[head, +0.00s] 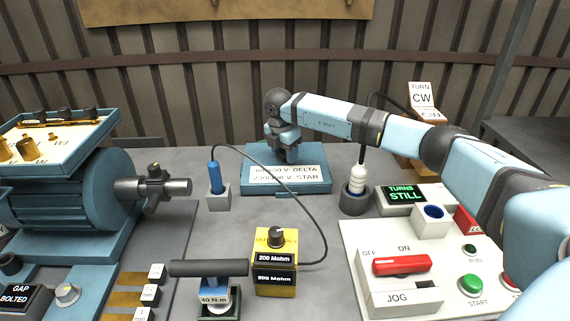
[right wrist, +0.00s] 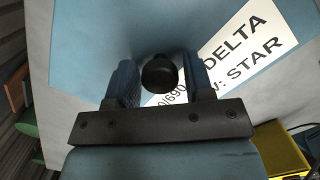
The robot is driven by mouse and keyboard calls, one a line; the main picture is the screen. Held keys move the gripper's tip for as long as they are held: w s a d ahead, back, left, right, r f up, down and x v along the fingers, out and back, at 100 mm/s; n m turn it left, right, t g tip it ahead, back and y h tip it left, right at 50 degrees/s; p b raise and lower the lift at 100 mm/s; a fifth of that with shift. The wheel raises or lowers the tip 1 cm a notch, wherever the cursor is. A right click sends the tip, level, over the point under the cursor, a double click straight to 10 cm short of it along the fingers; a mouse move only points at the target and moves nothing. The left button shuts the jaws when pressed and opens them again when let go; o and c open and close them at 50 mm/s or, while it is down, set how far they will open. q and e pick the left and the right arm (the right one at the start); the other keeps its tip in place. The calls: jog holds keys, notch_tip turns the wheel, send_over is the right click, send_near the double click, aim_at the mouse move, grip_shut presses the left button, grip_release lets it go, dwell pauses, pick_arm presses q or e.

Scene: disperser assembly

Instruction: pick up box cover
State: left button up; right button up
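The box cover (head: 310,187) is a flat blue plate with a white label reading DELTA and STAR. It lies on the table in the middle of the head view. In the right wrist view the cover (right wrist: 85,30) fills most of the picture, with a round black knob (right wrist: 160,74) on it. My right gripper (head: 289,154) points down over the cover. Its two blue fingers (right wrist: 158,76) stand on either side of the knob, with a narrow gap showing on each side. In the head view the gripper hides the knob. My left gripper is not in view.
A blue motor (head: 70,195) with a shaft stands at left. A blue-handled probe (head: 215,177) and a white-ringed probe (head: 357,180) flank the cover. A yellow meter (head: 275,262), a torque tool (head: 213,270) and a switch panel (head: 360,235) stand in front. A cable crosses the table.

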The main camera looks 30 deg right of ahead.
jog(key=c, duration=0.7)
grip_shut()
jog(key=shift+r, duration=0.15)
